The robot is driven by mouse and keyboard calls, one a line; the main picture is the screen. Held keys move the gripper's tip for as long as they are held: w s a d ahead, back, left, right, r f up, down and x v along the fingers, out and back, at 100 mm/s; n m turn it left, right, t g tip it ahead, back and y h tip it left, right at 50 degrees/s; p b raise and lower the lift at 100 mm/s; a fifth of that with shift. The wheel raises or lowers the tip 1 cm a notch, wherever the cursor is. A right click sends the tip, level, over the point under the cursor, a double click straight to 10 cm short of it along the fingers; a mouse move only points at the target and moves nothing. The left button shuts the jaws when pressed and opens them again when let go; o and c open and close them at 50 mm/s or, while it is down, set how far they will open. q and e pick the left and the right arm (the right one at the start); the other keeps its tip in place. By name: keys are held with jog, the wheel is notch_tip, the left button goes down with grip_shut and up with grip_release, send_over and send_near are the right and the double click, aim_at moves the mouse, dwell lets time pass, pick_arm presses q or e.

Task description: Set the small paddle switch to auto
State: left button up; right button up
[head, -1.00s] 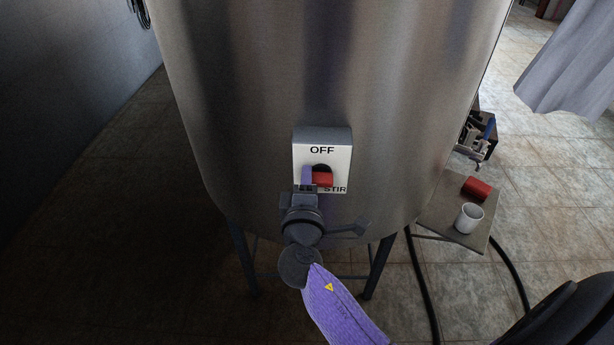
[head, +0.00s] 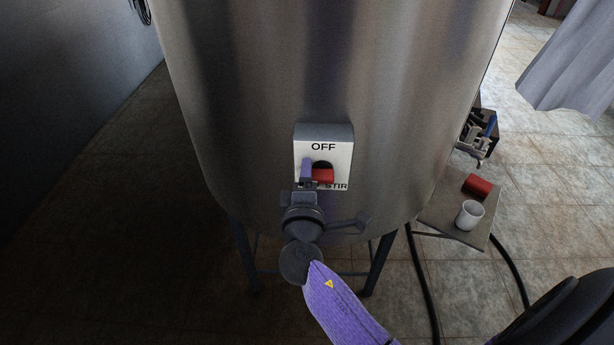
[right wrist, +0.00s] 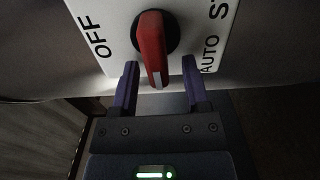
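The red paddle switch (head: 323,176) sits on a white plate (head: 340,153) on the steel tank. The plate reads OFF at the top and STIR at lower right; AUTO shows only in the right wrist view. There the paddle (right wrist: 153,50) has its white-marked tip toward the gripper, aimed at neither the OFF nor the AUTO lettering. My right gripper (head: 308,171) is at the plate and covers its lower left. In the wrist view its purple fingers (right wrist: 159,88) are open, one on each side of the paddle tip, with gaps. My left gripper is not in view.
The curved steel tank (head: 250,100) stands on dark legs behind the plate. At right, a low shelf (head: 437,213) holds a white cup (head: 469,215) and a red object (head: 477,185). A dark hose (head: 420,285) runs down to the tiled floor.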

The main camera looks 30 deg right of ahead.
jog(key=v, duration=1)
jog(key=shift+b, duration=0.3)
jog(key=s+a+f+g+y, duration=0.2)
jog(key=s+f+g+y, duration=0.1)
jog(key=f, duration=0.8)
jog(key=s+a+f+g+y, duration=0.1)
jog(key=s+f+g+y, duration=0.15)
jog(key=f, duration=0.95)
jog(key=s+d+f+m+g+y, duration=0.1)
jog(key=s+f+m+g, duration=0.2)
jog(key=s+f, duration=0.2)
jog(key=s+d+f+m+g+y, duration=0.1)
jog(key=s+f+m+g, duration=0.2)
jog(key=s, duration=0.9)
jog(key=s+d+f+m+g+y, duration=0.2)
jog(key=s+f+m+g, duration=0.1)
jog(key=s+f, duration=0.5)
jog(key=shift+s, duration=0.5)
